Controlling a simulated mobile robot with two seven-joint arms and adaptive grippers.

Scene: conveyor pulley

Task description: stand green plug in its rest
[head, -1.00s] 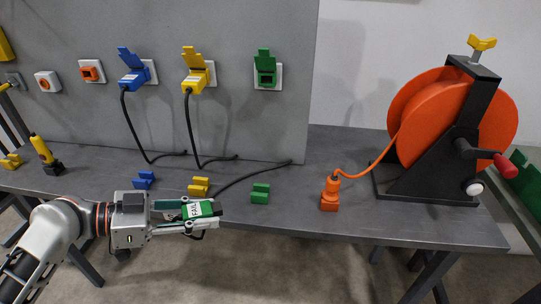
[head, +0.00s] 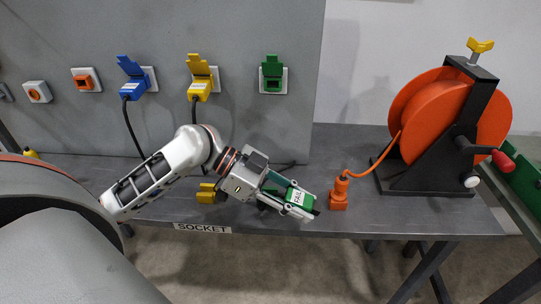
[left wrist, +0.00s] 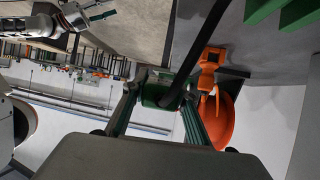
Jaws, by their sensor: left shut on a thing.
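My left gripper (head: 292,198) is shut on the green plug (head: 302,197), which has a white FAIL label, above the front of the bench. In the left wrist view the plug (left wrist: 158,92) sits between the fingertips, with a black cable running across. The green rest is hidden in the head view, behind my left gripper. Green bars (left wrist: 300,12) show at the top right of the wrist view; I cannot tell what they belong to. My right gripper (left wrist: 103,12) shows small at the top left there, its opening unclear.
An orange plug (head: 339,194) stands just right of my left gripper, corded to the orange reel (head: 437,110). The yellow rest (head: 208,194) is left of the gripper. The green socket (head: 272,78) on the panel is empty. Bench between orange plug and reel is clear.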

